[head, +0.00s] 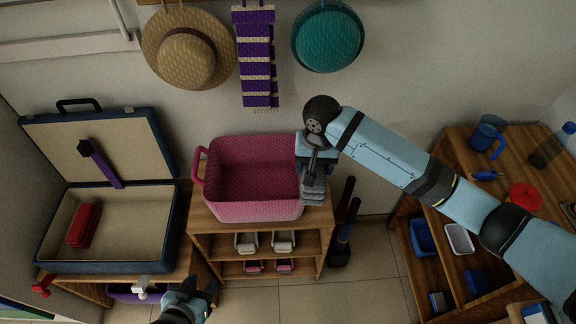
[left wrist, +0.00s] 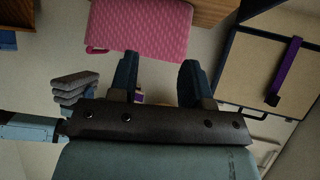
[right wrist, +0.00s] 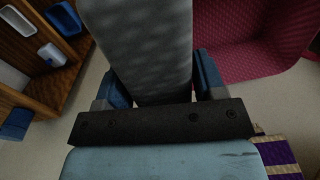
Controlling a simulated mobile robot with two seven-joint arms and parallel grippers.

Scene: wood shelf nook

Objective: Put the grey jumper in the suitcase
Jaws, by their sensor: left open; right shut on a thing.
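The grey jumper (head: 314,192), folded, hangs in my right gripper (head: 316,172), just right of the pink basket. My right gripper is shut on it. The jumper fills the space between the fingers in the right wrist view (right wrist: 140,40) and shows at the left of the left wrist view (left wrist: 75,88). The suitcase (head: 112,267) stands open at the left, with a red folded thing (head: 84,225) inside its base and a purple strap-like thing (head: 102,166) against its lid. My left gripper (head: 200,290) is open and empty, low in front, right of the suitcase.
The pink basket (head: 253,207) looks empty and stands on a small shelf (head: 210,240) between suitcase and jumper. Shoes (head: 246,242) sit below it. A wooden unit (head: 455,170) with a blue mug (head: 487,135) and trays is at the right. Hats hang on the wall.

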